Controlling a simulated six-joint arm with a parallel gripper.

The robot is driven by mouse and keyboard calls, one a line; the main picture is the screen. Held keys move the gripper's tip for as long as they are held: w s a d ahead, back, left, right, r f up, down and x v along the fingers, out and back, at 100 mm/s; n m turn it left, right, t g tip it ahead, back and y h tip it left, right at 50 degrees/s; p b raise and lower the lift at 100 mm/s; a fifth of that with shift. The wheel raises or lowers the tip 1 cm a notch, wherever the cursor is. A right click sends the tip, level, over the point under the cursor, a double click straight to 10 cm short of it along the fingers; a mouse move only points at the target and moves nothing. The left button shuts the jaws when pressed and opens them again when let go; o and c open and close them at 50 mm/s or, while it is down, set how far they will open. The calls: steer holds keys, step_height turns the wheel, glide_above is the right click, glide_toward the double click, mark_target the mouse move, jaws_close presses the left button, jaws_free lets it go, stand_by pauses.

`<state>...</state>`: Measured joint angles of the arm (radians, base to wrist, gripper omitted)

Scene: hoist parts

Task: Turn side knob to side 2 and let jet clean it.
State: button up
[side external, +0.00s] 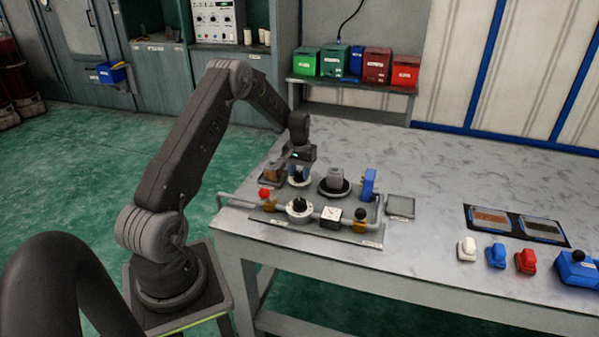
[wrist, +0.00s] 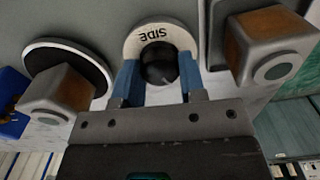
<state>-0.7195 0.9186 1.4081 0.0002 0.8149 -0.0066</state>
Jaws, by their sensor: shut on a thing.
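The side knob is a dark round knob (wrist: 158,66) on a white dial (wrist: 150,36) that reads SIDE, upside down in the wrist view. My gripper (wrist: 157,75) is over the dial, with its blue fingers on both sides of the knob and shut on it. In the side external view my gripper (side external: 299,172) points down at the back left of the fixture, and the white dial (side external: 298,182) shows partly below it. A grey block with a brown face (wrist: 66,90) sits on a black-rimmed disc (wrist: 68,52). It also shows in the side external view (side external: 335,178). Which side the knob points to cannot be read.
A second grey block with a brown face (wrist: 268,45) is close beside my gripper.

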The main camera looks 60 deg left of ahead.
mark_target(299, 173)
stand_by(0.5)
steer(key=o, duration=0.9)
step_height(299, 173, up, 14)
steer(key=shift+f, duration=0.1)
